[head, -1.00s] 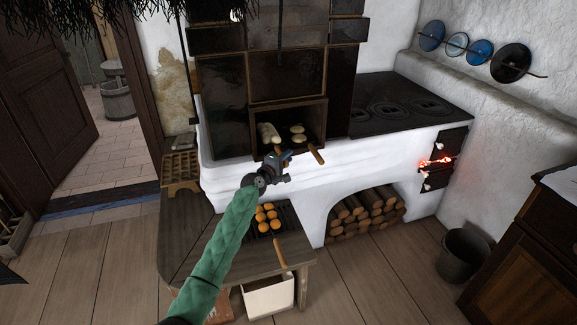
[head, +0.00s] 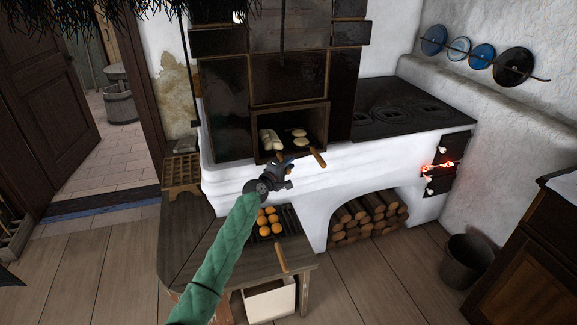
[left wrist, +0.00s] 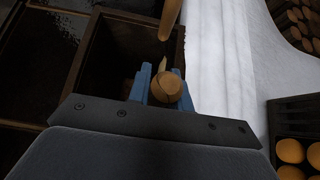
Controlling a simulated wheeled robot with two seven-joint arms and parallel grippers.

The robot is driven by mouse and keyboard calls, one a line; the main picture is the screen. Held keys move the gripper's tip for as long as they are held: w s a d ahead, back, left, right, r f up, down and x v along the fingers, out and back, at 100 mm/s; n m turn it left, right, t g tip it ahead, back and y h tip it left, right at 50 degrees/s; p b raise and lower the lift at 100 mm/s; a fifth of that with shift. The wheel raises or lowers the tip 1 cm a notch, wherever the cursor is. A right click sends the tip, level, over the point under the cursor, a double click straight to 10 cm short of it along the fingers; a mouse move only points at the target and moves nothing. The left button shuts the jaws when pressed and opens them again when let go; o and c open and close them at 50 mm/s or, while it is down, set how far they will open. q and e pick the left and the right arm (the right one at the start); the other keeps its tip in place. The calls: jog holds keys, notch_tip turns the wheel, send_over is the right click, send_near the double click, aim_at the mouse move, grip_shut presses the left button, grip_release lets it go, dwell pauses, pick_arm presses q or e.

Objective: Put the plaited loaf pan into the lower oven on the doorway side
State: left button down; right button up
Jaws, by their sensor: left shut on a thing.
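The plaited loaf (head: 270,139) lies at the left inside a dark square oven opening low in the tiled stove; the pan under it hardly shows. My left gripper (head: 283,164) is at the front of this opening, shut on a wooden handle that leads toward the loaf. In the left wrist view the blue fingers (left wrist: 160,90) hold the round end of the handle (left wrist: 168,88). The oven (head: 320,128) is open; its dark inside also shows in the left wrist view (left wrist: 115,50). My right gripper is not in view.
Pale buns (head: 299,137) lie beside the loaf, with their own wooden handle (head: 318,158) sticking out at the right. Orange-brown rolls (head: 268,222) on a dark rack stand on the wooden bench (head: 195,235) below. The doorway (head: 110,130) is at the left.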

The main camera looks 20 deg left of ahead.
pick_arm(q)
jog(key=shift+f, duration=0.2)
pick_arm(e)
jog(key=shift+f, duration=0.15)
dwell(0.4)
pick_arm(q)
jog(key=c, duration=1.2)
grip_release()
jog(key=shift+f, duration=0.1)
jog(key=shift+b+v, duration=0.55)
jog(key=shift+v, duration=3.4)
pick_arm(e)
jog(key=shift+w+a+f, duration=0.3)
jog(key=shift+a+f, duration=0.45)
